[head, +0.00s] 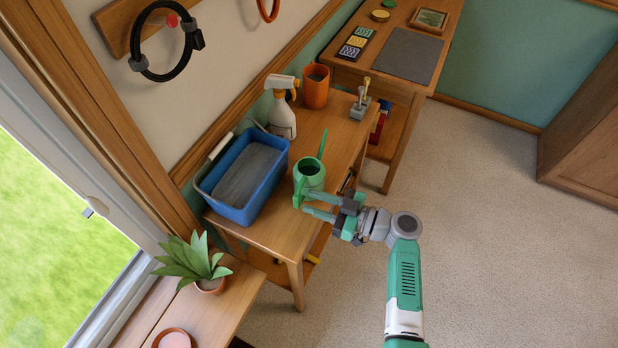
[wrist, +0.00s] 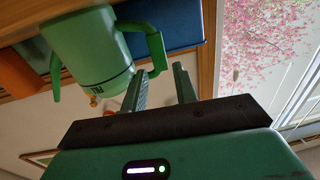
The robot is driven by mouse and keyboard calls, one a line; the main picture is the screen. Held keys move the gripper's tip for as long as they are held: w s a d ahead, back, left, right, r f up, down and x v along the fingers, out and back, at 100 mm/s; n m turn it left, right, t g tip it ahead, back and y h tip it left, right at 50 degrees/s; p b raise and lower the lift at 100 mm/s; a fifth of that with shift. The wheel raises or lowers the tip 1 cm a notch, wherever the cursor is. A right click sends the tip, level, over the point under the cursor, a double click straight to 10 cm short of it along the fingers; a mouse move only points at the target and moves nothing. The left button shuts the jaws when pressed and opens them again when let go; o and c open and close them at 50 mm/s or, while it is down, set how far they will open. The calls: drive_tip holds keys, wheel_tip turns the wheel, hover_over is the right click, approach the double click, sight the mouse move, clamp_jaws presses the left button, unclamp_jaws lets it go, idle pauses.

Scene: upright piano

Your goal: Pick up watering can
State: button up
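The green watering can (head: 312,176) stands upright on the small wooden table, just right of the blue tub. Its spout points away from my arm, and its handle (head: 298,190) is on the near side. My gripper (head: 306,203) reaches in from the right, level with the can's near side, with its fingers apart. In the wrist view the can (wrist: 90,55) fills the upper left, and its handle (wrist: 156,45) curves down toward the gap between my fingertips (wrist: 160,80). The fingers look open and empty. I cannot tell whether the handle tip is between them or just beyond.
The blue tub (head: 213,203) stands close left of the can. A spray bottle (head: 282,118), an orange pot (head: 316,88) and a small tool stand (head: 360,108) are behind it on the table (head: 285,228). A potted plant (head: 208,285) sits nearer. The floor to the right is clear.

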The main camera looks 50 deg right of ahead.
sight(300, 198)
drive_tip(key=x, duration=0.5)
drive_tip(key=shift+f, duration=0.15)
clamp_jaws()
